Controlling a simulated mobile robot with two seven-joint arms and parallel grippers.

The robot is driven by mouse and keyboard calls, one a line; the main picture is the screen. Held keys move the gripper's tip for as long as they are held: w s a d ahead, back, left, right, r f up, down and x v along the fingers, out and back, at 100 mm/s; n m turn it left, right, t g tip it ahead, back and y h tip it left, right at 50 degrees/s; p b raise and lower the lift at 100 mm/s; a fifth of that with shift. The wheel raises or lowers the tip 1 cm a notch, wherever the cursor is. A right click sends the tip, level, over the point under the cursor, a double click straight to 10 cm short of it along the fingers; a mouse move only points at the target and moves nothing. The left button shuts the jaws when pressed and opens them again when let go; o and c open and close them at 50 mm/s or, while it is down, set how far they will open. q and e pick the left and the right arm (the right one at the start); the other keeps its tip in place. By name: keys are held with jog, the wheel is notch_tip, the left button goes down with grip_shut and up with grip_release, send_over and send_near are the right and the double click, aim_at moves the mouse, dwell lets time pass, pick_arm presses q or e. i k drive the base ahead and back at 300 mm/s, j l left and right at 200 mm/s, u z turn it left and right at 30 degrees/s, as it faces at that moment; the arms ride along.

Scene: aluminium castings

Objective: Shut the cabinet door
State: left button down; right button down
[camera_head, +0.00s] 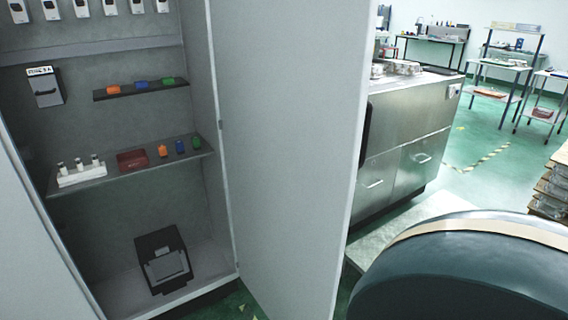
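The cabinet (60,207) is grey and stands open at the left. Its right door (285,150) is swung outward, and its plain pale inner face fills the middle of the view. A dark handle (366,130) shows at the door's far right edge. Another pale panel (30,250), which looks like the left door, stands at the lower left edge. Neither of my grippers is in view.
Inside are shelves (195,152) with small coloured items and a black box (163,262) on the floor. A metal counter (415,130) with drawers stands behind the door. A large dark rounded object (470,275) fills the lower right. Green floor (470,150) is open beyond.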

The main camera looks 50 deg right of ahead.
aim_at(293, 76)
jog(key=k+l, duration=0.15)
jog(key=l, duration=0.15)
jog(key=k+l, duration=0.35)
jog(key=l, duration=0.85)
jog(key=i+l, duration=0.1)
jog(key=l, duration=0.45)
jog(key=i+l, duration=0.1)
jog(key=l, duration=0.15)
jog(key=i+l, duration=0.15)
jog(key=l, duration=0.15)
jog(key=i+l, duration=0.1)
jog(key=l, duration=0.15)
jog(key=k+l+z, duration=0.1)
jog(key=k+l, duration=0.25)
jog(key=k, duration=0.15)
